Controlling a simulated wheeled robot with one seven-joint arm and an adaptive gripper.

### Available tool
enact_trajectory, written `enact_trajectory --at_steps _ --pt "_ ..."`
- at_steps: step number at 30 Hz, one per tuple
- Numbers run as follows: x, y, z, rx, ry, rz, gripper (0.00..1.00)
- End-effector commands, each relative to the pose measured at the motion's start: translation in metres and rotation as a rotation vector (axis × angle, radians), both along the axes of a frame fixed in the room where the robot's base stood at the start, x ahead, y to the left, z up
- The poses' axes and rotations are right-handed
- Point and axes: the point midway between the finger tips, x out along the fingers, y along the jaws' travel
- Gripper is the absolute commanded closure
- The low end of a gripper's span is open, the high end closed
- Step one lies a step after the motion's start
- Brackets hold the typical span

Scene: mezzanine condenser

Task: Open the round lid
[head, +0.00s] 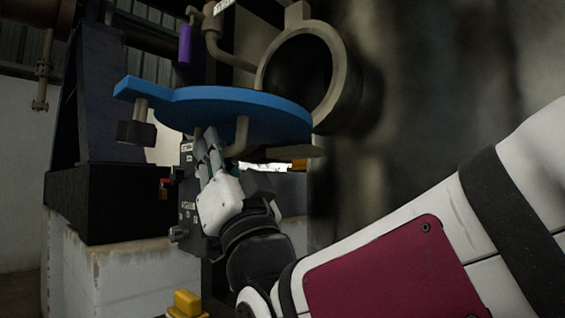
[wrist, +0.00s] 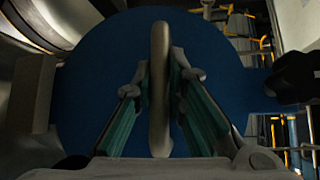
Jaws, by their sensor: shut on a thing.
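The round lid (head: 245,108) is a blue disc with a tab to the left, swung out from the round opening (head: 301,72) of a grey pipe, which stands uncovered behind it at the right. In the wrist view the lid's blue face (wrist: 95,75) fills the middle. A metal handle (wrist: 159,90) on the lid runs between my fingers. My gripper (head: 205,142) is below the lid in the head view, and in the wrist view (wrist: 159,88) its fingers are shut on the handle from both sides. A dark knob (head: 137,133) hangs under the lid's tab.
A dark rounded vessel wall (head: 430,90) stands at the right, close to my arm. A black support (head: 110,200) on a pale block is at the left. A purple cylinder (head: 185,43) hangs above the lid. A yellow part (head: 187,302) is at the bottom.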

Motion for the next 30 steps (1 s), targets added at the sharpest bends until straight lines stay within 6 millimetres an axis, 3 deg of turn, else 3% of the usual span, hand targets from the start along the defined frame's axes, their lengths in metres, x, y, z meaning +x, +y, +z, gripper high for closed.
enact_trajectory --at_steps 9,25,26,28,30 --pt "0.0009 -0.0006 -0.0121 0.000 -0.003 0.003 1.00" --pt "0.0005 0.0002 -0.0128 -0.002 -0.004 0.006 1.00" --pt "0.0004 0.0002 -0.0128 -0.002 -0.004 0.006 0.83" --pt "0.0004 0.0001 -0.0127 -0.002 -0.003 0.006 0.68" --pt "0.0008 -0.0003 -0.0128 -0.001 -0.003 0.005 0.67"
